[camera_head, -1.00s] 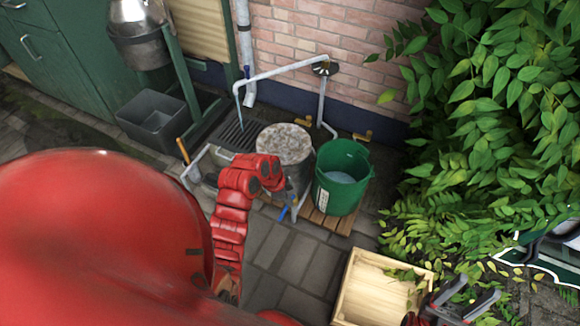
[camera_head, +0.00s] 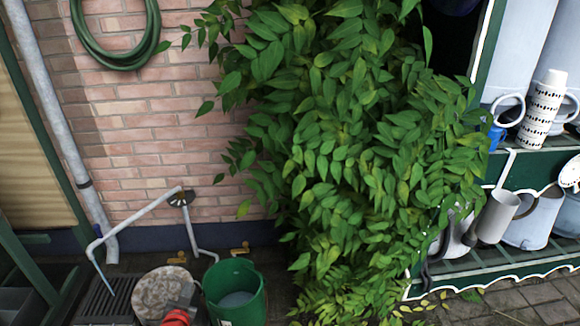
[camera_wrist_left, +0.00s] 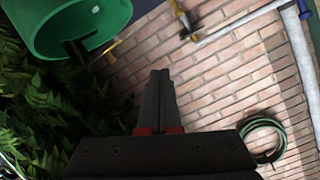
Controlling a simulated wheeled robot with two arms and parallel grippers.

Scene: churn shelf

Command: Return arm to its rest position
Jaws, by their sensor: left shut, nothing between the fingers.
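My left arm (camera_head: 175,318) shows only as a small red piece at the bottom edge of the head view, in front of the round mottled stone-like lid (camera_head: 160,288). In the left wrist view my left gripper (camera_wrist_left: 160,75) has its two dark fingers together, with nothing between them. Its fingertips point toward the brick wall (camera_wrist_left: 215,75). Most of the left arm is out of the picture. My right gripper is in neither view.
A green bucket (camera_head: 235,310) stands right of the lid, and it also shows at the wrist view's top left (camera_wrist_left: 75,45). A bent pipe (camera_head: 140,215) rises behind. Leafy climber (camera_head: 350,150) fills the middle. A shelf with jugs (camera_head: 490,265) stands at right.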

